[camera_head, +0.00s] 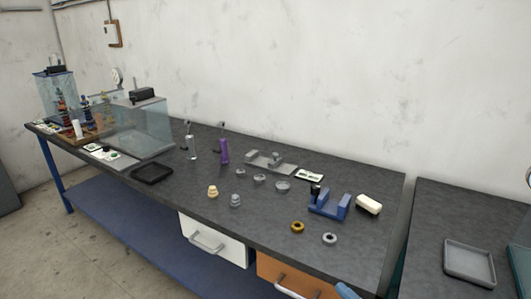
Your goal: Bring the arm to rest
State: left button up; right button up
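Neither my left nor my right gripper can be made out in the head view. A small blue piece (346,291) shows at the bottom edge, cut off by the frame; I cannot tell what it belongs to. On the dark workbench (225,213) stand a purple cylinder (224,151) and a slim silver upright part (193,148). A grey metal fixture (270,161) and a blue cradle-like block (329,205) are farther right. An orange ring (297,227) and a grey ring (329,239) lie near the front edge.
A clear box (140,127) and a black tray (152,173) are on the left. Stepped tan (213,191) and grey (235,200) parts stand near the front. A white block (368,204) lies at the right. A grey tray (469,262) rests on a second bench across a gap.

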jog(key=s+d+f+m+g+h, duration=0.25)
jog(key=s+f+m+h, duration=0.35)
jog(key=s+f+m, duration=0.3)
jog(key=s+d+f+m+g+h, duration=0.25)
jog(key=s+f+m+h, duration=0.35)
jog(key=f+m, duration=0.4)
pick_arm(q)
notch_tip(320, 180, up, 13)
jog(key=a+p, duration=0.1)
jog(key=p, duration=1.4)
jog(key=shift+s+a+r+m+t+p, duration=0.15)
jog(key=shift+s+r+m+t+p, duration=0.05)
jog(key=shift+s+m+t+p, duration=0.15)
pick_arm(e)
notch_tip(320, 180, up, 13)
jog(key=n, duration=0.1)
jog(key=shift+s+d+f+n+y, duration=0.15)
jog(key=shift+s+d+n+y, duration=0.15)
jog(key=shift+s+n, duration=0.15)
